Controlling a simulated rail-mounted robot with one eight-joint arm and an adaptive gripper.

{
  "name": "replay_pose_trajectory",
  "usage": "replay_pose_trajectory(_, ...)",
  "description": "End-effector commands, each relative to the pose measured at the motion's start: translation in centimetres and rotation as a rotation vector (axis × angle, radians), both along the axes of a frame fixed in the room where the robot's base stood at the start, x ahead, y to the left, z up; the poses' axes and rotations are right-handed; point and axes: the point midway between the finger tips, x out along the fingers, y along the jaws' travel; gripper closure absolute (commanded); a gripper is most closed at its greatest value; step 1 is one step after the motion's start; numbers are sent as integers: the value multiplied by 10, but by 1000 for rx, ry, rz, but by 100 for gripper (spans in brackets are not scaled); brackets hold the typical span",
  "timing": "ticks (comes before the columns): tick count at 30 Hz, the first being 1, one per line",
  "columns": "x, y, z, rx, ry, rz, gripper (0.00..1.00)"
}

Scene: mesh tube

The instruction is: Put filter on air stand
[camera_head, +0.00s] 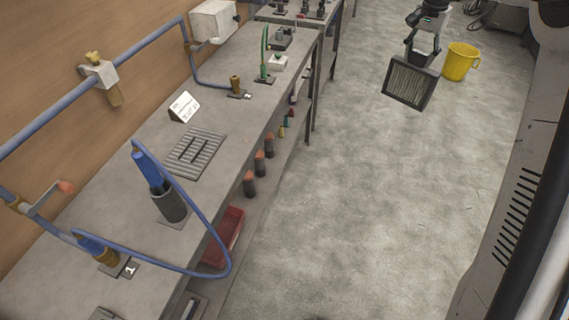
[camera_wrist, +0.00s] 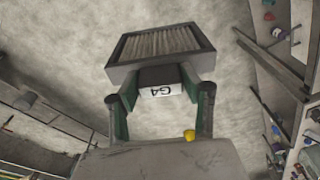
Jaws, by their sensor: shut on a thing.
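A square dark-framed filter with a pleated face (camera_head: 409,83) is held up in the air over the floor, right of the bench, in the head view. My gripper (camera_head: 421,45) is shut on it from above. In the wrist view, the two green-lined fingers of my gripper (camera_wrist: 160,80) pinch a block on the filter labelled G4, and the pleated filter (camera_wrist: 160,43) extends beyond it. I cannot tell for sure which fixture is the air stand. A grey slatted plate with two dark bars (camera_head: 197,152) lies on the bench, apart from the filter.
The long grey bench (camera_head: 222,108) runs along the left wall. It carries a blue hose in a dark cylindrical holder (camera_head: 171,207), a small white sign (camera_head: 184,106) and a green-hosed fitting (camera_head: 264,74). A yellow bucket (camera_head: 460,62) stands beside my gripper. The floor between is clear.

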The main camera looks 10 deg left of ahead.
Motion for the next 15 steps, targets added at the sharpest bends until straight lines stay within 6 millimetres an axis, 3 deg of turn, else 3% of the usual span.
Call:
replay_pose_trajectory(1, 7, 32, 2, 0, 0, 27, 100)
replay_pose_trajectory(6, 21, 126, 5, -1, -1, 94, 100)
replay_pose_trajectory(15, 16, 295, 10, -2, -3, 209, 100)
